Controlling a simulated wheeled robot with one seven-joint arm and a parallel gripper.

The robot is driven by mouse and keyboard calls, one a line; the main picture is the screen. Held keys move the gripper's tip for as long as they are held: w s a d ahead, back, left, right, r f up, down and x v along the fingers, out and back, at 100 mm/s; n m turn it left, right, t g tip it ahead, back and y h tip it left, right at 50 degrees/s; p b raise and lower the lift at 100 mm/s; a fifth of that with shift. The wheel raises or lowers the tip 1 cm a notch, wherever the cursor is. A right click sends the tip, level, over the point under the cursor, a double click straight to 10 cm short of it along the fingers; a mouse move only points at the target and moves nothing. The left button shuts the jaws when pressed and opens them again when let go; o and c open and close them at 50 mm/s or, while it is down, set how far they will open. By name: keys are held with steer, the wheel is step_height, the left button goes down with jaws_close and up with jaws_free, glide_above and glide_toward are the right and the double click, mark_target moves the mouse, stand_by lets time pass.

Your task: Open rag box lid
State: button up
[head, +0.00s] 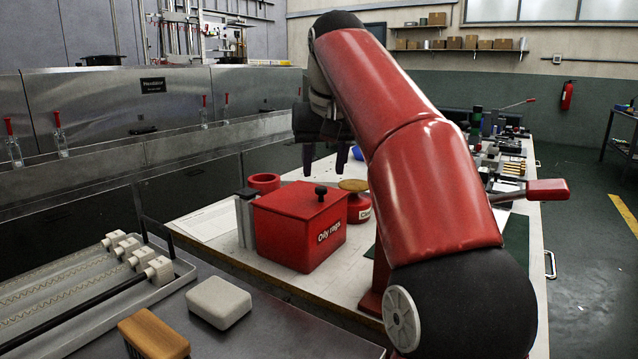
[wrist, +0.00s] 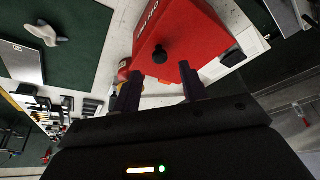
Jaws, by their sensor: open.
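The rag box (head: 300,232) is a red box labelled "Oily rags" on the white bench. Its lid (head: 292,201) lies flat on top and looks shut, with a black knob (head: 321,192) on it. In the wrist view the red lid (wrist: 190,45) fills the upper middle, with the knob (wrist: 160,54) near its edge. My gripper (head: 325,160) hangs above the box, fingers down, open and empty. In the wrist view its two fingers (wrist: 160,90) are apart, and the knob appears between and beyond them, not touched.
A red can with a tan top (head: 354,200) stands right behind the box, and a red ring-shaped container (head: 263,182) stands behind it at left. A grey tray with white-handled rods (head: 180,283), a white block (head: 218,302) and a brown block (head: 154,334) are in front.

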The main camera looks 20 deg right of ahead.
mark_target(322, 188)
steer(key=b+x, duration=0.1)
steer(key=x, duration=0.3)
steer(key=shift+f, duration=0.2)
jaws_close()
